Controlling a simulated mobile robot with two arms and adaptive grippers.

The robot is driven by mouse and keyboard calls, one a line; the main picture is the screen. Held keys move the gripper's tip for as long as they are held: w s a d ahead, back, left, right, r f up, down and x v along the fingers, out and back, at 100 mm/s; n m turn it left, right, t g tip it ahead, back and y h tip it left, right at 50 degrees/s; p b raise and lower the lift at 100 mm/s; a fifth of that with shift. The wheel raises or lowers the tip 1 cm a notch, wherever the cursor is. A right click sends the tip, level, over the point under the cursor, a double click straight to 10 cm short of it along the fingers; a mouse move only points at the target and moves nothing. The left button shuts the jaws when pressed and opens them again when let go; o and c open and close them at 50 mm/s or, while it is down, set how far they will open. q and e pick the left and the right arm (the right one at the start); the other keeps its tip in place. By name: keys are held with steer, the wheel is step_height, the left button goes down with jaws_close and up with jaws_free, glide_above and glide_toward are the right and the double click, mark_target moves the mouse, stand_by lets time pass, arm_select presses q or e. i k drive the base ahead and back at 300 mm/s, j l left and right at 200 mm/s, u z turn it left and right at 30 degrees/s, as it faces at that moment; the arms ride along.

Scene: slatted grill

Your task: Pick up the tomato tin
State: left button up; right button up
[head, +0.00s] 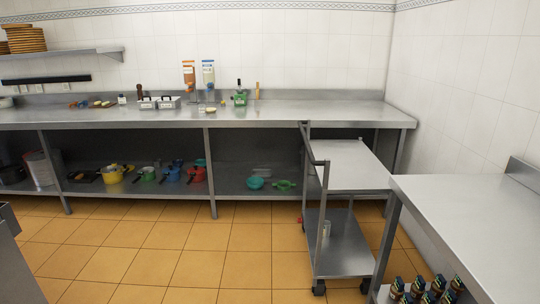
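I cannot pick out a tomato tin for certain. Several small dark containers with coloured labels (418,291) stand in rows on a low shelf under the right table, cut off by the bottom edge of the head view. A small grey cylinder (326,229) stands on the lower shelf of the trolley; it is too small to read. Neither of my grippers is in view.
The steel trolley (345,165) stands between the long back counter (300,110) and the right table (480,220). Pots (114,175) fill the shelf below the counter. The tiled floor (190,262) at centre left is clear.

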mark_target(326, 231)
steer(key=i, duration=1.65)
